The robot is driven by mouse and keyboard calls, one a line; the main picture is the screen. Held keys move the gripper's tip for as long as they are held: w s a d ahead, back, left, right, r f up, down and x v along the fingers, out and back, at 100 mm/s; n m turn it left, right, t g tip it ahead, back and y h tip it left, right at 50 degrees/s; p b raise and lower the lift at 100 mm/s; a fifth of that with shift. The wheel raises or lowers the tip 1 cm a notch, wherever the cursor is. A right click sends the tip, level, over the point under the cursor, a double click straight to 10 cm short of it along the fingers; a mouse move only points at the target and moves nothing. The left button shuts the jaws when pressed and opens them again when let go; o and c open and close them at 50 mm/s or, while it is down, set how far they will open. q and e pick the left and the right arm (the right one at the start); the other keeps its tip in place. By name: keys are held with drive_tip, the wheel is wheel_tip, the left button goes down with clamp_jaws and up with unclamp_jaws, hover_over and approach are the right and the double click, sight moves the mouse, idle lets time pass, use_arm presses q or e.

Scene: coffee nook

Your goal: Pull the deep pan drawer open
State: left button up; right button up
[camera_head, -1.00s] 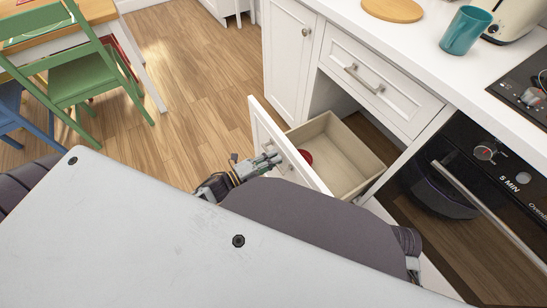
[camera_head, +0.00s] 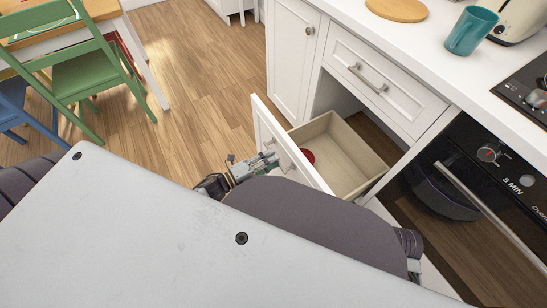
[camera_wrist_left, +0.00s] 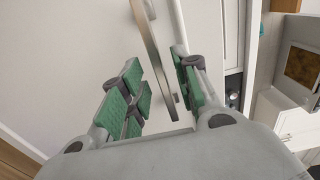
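The deep pan drawer (camera_head: 348,165) is pulled well out of the white cabinet, under a shut upper drawer (camera_head: 385,75). Its white front (camera_head: 272,130) faces my left side, and its pale box is open to view. My left gripper (camera_head: 268,161) is at the outer side of that front, in the head view. In the left wrist view, the metal bar handle (camera_wrist_left: 154,62) runs between the two green-padded fingers (camera_wrist_left: 160,92). The fingers stand apart with gaps beside the bar, so the gripper is open around it. My right gripper is not in view.
A small red item (camera_head: 308,156) lies in the drawer. The black oven (camera_head: 470,190) is right of it. A teal mug (camera_head: 470,31) and round wooden board (camera_head: 397,9) are on the counter. A green chair (camera_head: 88,80) stands left, with clear wood floor (camera_head: 195,90) between.

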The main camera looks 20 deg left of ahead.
use_arm(q)
drive_tip(key=v, duration=0.9)
drive_tip(key=shift+s+a, duration=0.2)
drive_tip(key=shift+s, duration=0.15)
drive_tip(key=shift+w, duration=0.1)
idle(0.5)
